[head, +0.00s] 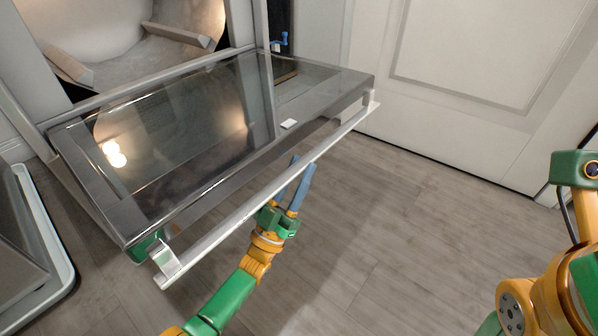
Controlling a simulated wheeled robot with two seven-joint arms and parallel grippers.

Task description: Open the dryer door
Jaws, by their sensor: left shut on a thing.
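The dryer door (180,120) is a dark glass panel in a grey frame, swung down to near level in front of the dryer. The open drum (120,35) shows behind it. A long silver handle bar (235,218) runs along the door's outer edge. My left gripper (301,168) has its blue fingers at the handle bar, right of its middle, and is shut on it. Part of the bar at the fingers is hidden. My right arm is at the right edge; its fingers do not show.
A closed white panelled door (470,60) stands at the back right. Wooden floor (370,220) lies clear in the middle. A grey appliance with a pale rim (45,235) is at the lower left. A small blue item (281,40) is behind the dryer door.

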